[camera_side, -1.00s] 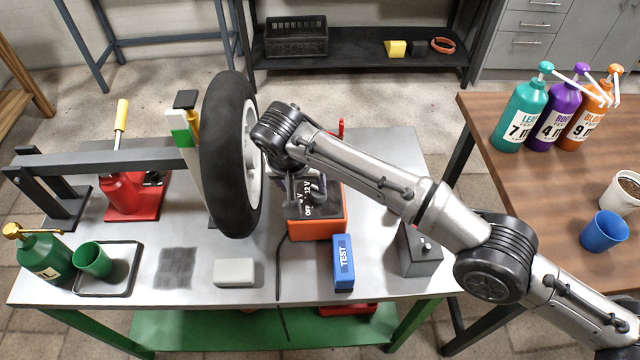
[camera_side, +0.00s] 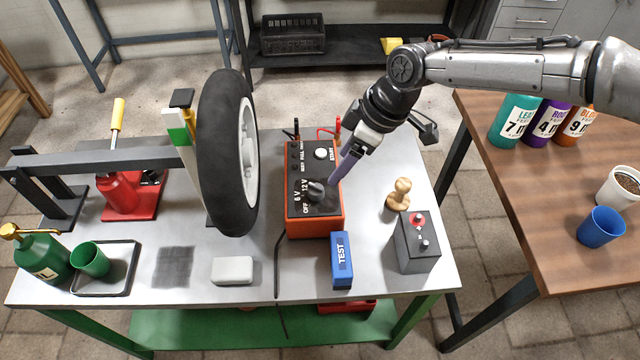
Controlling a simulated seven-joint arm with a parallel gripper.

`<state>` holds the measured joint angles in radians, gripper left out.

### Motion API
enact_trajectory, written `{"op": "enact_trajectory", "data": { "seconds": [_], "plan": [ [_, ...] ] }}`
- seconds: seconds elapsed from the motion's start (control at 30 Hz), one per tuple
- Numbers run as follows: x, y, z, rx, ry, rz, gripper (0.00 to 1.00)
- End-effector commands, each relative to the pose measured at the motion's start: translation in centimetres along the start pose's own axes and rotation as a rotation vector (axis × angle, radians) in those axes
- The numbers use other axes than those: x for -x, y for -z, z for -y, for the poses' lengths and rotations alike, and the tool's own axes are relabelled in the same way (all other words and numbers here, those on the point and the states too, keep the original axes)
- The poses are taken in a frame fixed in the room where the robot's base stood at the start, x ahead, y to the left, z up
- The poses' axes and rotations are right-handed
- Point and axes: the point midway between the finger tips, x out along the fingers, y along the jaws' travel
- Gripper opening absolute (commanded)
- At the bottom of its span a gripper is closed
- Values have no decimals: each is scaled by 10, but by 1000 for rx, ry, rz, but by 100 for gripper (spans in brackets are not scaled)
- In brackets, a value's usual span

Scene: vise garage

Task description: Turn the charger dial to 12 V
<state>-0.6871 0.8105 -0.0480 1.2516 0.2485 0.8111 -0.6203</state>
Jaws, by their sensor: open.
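The charger (camera_side: 315,227) is an orange box with a black top panel on the metal workbench. Its dark round dial (camera_side: 316,193) shows on the panel, beside the printed words OFF, 6 V and 12 V. Which mark the dial points to is too small to tell. My gripper (camera_side: 335,179) is open and empty. It comes in from the upper right, with its fingers slanting down to the right edge of the charger's panel, close beside the dial. I see no contact with the dial, though one finger is hard to make out.
A wheel (camera_side: 221,155) with a black tyre stands upright close left of the charger. A blue TEST box (camera_side: 342,262) sits in front of it. A wooden knob-shaped piece (camera_side: 399,194) and a grey switch box (camera_side: 418,241) stand to the right. Red and black clips rise behind it.

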Motion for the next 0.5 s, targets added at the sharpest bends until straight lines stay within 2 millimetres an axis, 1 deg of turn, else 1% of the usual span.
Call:
{"op": "enact_trajectory", "data": {
  "seconds": [0.03,0.07,0.1,0.17,0.33,0.5],
  "plan": [
    [9,1,-6,-7,-10,-12,73],
    [12,2,-8,-9,-13,-16,73],
    [13,2,-10,-11,-16,-19,73],
    [9,1,-12,-15,-17,-17,73],
    [-15,1,-12,-14,-16,-15,73],
    [-50,1,-12,-14,-16,-14,73]
  ]
}}
